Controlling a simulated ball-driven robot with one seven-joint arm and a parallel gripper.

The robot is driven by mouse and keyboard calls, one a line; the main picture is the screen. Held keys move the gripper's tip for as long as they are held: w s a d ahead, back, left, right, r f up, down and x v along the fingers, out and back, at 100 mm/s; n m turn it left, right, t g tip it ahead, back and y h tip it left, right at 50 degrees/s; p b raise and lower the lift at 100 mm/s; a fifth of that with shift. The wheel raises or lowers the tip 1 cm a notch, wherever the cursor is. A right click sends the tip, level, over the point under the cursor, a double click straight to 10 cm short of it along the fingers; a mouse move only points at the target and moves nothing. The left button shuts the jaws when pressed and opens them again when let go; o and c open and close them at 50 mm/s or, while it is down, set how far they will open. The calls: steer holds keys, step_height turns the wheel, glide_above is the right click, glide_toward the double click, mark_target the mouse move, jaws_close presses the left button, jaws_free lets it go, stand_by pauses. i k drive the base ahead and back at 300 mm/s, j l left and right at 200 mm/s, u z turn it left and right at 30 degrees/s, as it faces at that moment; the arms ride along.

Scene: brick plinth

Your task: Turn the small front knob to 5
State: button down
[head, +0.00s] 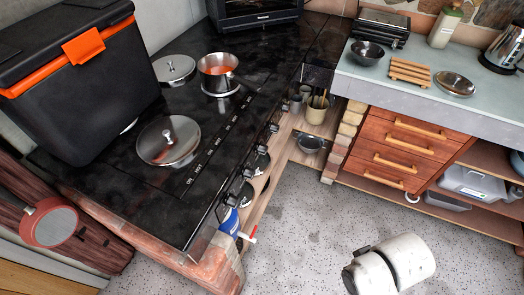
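Several dark knobs line the front edge of the black cooktop (130,185) in the head view. One knob (233,200) is near the cooktop's near corner, and another knob (273,127) is farther back. The knobs are small and seen from above, so I cannot tell which is the small front knob or read any setting. Faint white markings run along the cooktop surface, too small to read. My gripper is not in view; only a white and black part of my arm shows at the bottom right, over the floor and apart from the knobs.
A saucepan (212,83) with red contents and two round metal covers (170,140) (174,70) are on the cooktop. A black and orange box (75,95) stands at left. A counter (400,84) with drawers (405,150) is at right. The speckled floor (300,225) is open.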

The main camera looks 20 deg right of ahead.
mark_target(274, 128)
steer(key=i+l+u, duration=0.1)
steer(key=i+l, duration=0.3)
steer(key=l, duration=0.25)
steer(key=i+l+u, duration=0.15)
steer(key=l, duration=0.2)
steer(key=i+l, duration=0.2)
steer(key=l, duration=0.15)
steer(key=j+u, duration=0.05)
